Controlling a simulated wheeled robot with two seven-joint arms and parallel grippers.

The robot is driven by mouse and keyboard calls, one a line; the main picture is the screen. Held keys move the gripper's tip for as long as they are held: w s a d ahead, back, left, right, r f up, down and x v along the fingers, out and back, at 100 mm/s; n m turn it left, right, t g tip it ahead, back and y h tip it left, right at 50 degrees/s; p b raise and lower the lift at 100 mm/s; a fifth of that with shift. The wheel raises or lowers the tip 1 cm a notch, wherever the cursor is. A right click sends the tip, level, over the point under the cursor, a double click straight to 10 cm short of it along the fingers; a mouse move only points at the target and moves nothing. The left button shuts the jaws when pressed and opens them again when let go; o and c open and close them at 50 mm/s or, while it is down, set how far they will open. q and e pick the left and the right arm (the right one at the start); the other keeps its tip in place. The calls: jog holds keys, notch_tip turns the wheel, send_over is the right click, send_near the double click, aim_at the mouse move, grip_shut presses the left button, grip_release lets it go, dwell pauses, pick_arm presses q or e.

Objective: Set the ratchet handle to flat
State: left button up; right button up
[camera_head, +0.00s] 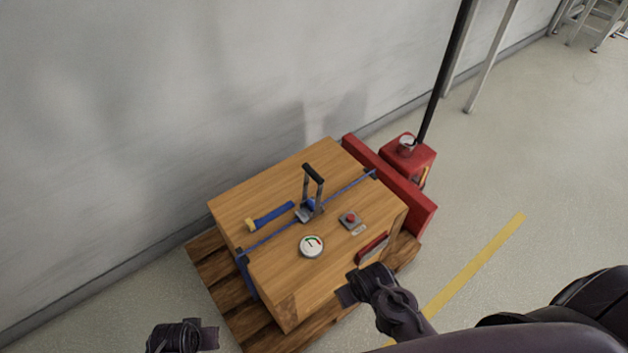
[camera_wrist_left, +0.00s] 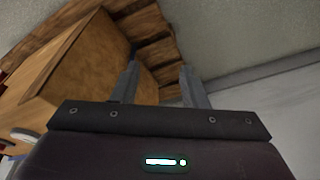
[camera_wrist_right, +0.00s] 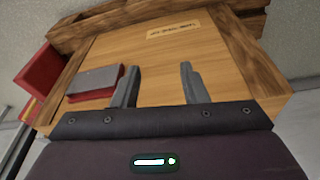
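The ratchet handle (camera_head: 313,174) has a black grip on a grey metal frame. It stands raised, roughly upright, above the ratchet body (camera_head: 305,212) on top of the wooden crate (camera_head: 285,285). A blue strap (camera_head: 270,240) runs across the crate top through the ratchet. My left gripper (camera_head: 210,338) is low at the left front of the crate, apart from it. In the left wrist view its two fingers (camera_wrist_left: 158,85) are spread and empty. My right gripper (camera_head: 348,293) is near the crate's front right side. In the right wrist view its fingers (camera_wrist_right: 155,85) are spread with nothing between them.
On the crate top are a round gauge (camera_head: 312,246), a red button on a grey box (camera_head: 350,220) and a blue-and-yellow tool (camera_head: 270,216). The crate sits on a wooden pallet (camera_head: 225,275). A red pallet jack (camera_head: 408,165) stands behind, near the wall (camera_head: 150,110).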

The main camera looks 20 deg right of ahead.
pick_arm(q)
notch_tip(320, 180, up, 6)
jog(key=w+b, duration=0.1)
jog(key=b, duration=0.1)
pick_arm(e)
jog(key=w+r+t, duration=0.1)
jog(key=w+r, duration=0.2)
jog(key=r, duration=0.5)
jog(key=n+t+y+b, duration=0.25)
jog(key=t+y, duration=0.35)
jog(key=t, duration=0.7)
send_near(317, 178)
jog(key=w+a+f, duration=0.1)
jog(key=w, duration=0.3)
jog(key=x, duration=0.6)
jog(key=shift+w+a, duration=0.1)
jog(key=shift+w, duration=0.15)
jog(key=shift+w+a, duration=0.2)
jog(key=shift+w, duration=0.4)
pick_arm(q)
jog(key=s+f, duration=0.4)
jog(key=f, duration=0.8)
jog(key=s+f, duration=0.4)
jog(key=f, duration=0.9)
jog(key=shift+s+a+f+g, duration=0.25)
jog(key=shift+a+f+g, duration=0.05)
jog(key=shift+a+g, duration=0.15)
